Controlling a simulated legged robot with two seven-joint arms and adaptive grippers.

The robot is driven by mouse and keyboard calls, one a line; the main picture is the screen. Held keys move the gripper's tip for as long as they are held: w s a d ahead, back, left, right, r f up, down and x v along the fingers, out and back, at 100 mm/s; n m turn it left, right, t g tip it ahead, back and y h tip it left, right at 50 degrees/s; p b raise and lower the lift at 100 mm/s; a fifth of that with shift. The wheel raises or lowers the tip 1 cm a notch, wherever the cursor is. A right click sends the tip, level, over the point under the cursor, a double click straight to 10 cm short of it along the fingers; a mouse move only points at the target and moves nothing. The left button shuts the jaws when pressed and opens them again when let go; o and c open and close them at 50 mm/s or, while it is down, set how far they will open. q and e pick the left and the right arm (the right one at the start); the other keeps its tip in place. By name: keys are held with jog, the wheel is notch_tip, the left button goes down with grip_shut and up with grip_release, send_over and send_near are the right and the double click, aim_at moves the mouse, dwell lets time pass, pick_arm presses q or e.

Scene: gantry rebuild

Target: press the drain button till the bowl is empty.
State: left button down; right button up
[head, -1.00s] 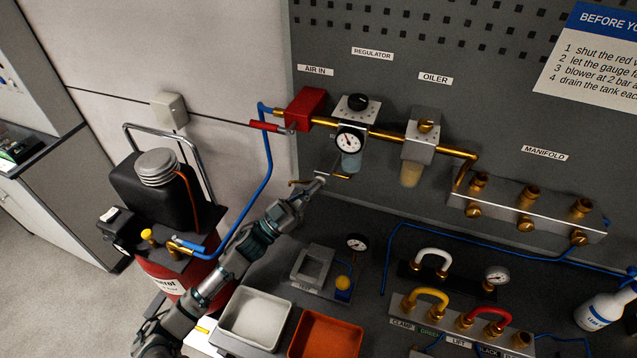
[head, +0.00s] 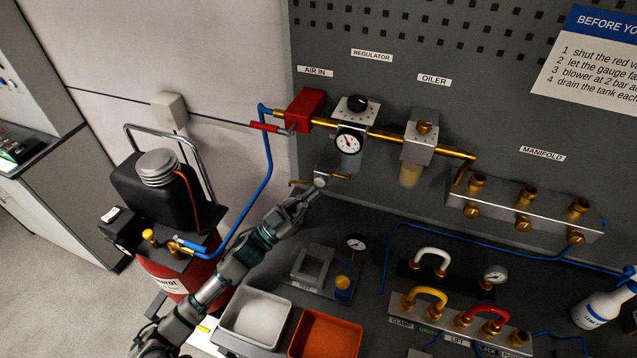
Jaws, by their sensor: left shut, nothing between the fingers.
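The regulator (head: 354,106) hangs on the grey wall panel, with a black knob on top and a round gauge in front. Its clear bowl (head: 348,163) hangs below the gauge; its liquid level is too small to read. Small brass parts show around the bowl's underside; I cannot tell the drain button apart there. My left gripper (head: 314,187) is shut and empty. Its tip is just below and left of the bowl, and I cannot tell whether it touches anything. My right gripper is not in view.
The oiler (head: 418,137) with its amber bowl stands right of the regulator on the brass pipe. A red air-in block (head: 306,108) and blue hose (head: 268,160) are left. Below are a white tray (head: 257,345) and an orange tray (head: 326,350).

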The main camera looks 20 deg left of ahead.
pick_arm(q)
jog(key=shift+s+d+r+p, duration=0.1)
jog(key=shift+s+p, duration=0.25)
jog(key=shift+s, duration=0.9)
jog(key=shift+s+d+p, duration=0.1)
jog(key=shift+s+p, duration=0.25)
jog(key=shift+s, duration=0.85)
